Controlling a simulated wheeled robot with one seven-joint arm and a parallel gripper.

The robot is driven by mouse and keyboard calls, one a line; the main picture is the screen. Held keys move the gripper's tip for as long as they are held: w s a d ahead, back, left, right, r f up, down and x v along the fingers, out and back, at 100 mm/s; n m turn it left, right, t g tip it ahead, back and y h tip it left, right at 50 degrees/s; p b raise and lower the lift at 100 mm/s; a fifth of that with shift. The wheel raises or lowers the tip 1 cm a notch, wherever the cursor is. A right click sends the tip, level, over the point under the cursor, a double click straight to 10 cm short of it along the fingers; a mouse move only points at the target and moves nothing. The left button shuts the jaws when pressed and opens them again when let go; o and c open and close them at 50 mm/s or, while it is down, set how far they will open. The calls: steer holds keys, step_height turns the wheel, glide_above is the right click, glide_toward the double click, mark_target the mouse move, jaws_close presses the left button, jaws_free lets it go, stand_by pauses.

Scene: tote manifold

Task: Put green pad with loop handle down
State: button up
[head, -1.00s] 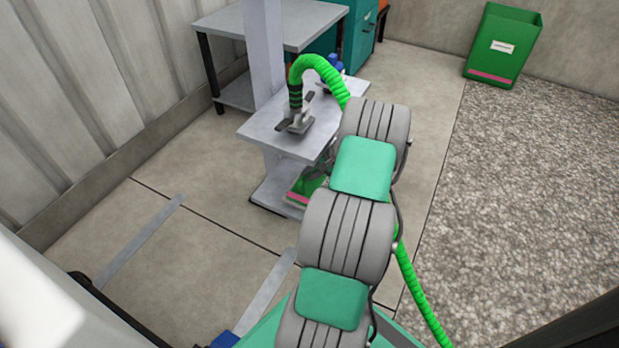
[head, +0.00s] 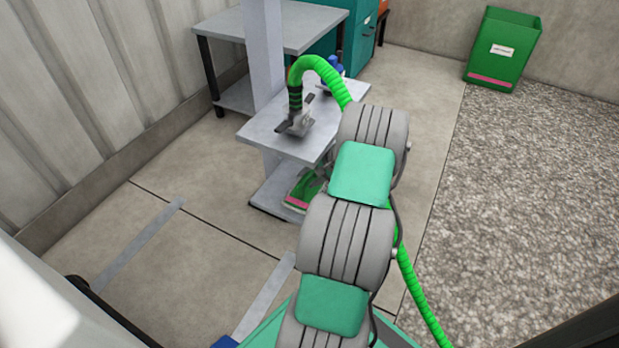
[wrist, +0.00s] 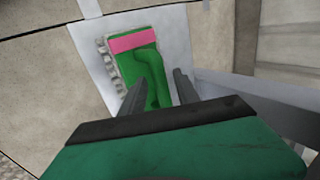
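The green pad with loop handle (head: 297,203) has a pink stripe at one end. It lies on the lower shelf (head: 268,196) of a grey stand, partly hidden by my arm in the head view. In the wrist view the pad (wrist: 130,62) rests on the pale shelf surface, with a pale bristly edge along its left side. The green handle runs toward me between my fingers. My gripper (wrist: 158,90) looks open, its two grey fingers standing apart on either side of the handle. My gripper is hidden in the head view.
The stand's upper shelf (head: 265,130) sits above the pad and holds a grey clamp-like fitting (head: 298,124) on a bright green hose (head: 322,66). The post (head: 264,50) rises behind. A green bin (head: 503,48) stands far right.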

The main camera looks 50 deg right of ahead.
steer(key=s+d+r+p, duration=0.1)
steer(key=s+d+p, duration=0.1)
steer(key=s, duration=0.4)
steer(key=s+d+r+p, duration=0.1)
steer(key=s+d+p, duration=0.1)
steer(key=s, duration=0.5)
steer(key=shift+r+p, duration=0.25)
steer(key=shift+p, duration=0.25)
steer(key=shift+s, duration=0.15)
